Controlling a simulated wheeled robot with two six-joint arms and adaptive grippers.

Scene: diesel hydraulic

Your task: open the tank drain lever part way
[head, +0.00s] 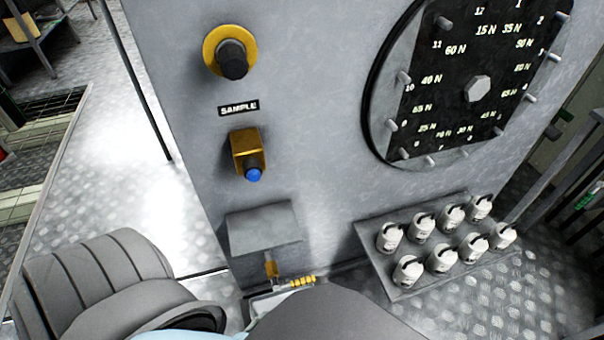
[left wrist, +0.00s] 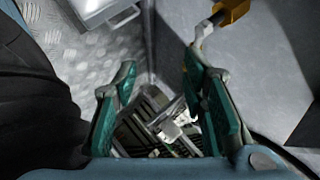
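A small brass fitting (head: 271,269) with a yellow-banded handle (head: 301,282) sits low on the grey panel, under a grey ledge; no label for the drain lever is readable. In the left wrist view, a brass fitting (left wrist: 231,11) with a short grey stem (left wrist: 203,32) shows at the upper right. My left gripper (left wrist: 160,72) is open, its green-padded fingers apart with nothing seen between them. Its right finger is close to the stem; I cannot tell whether they touch. The left gripper is hidden in the head view, and the right gripper is not seen.
Above the ledge (head: 262,229) are a brass valve with a blue tip (head: 250,155), a SAMPLE label (head: 239,108) and a round yellow-and-black knob (head: 231,53). A large dial (head: 478,88) and a tray (head: 385,278) of several white weights are to the right.

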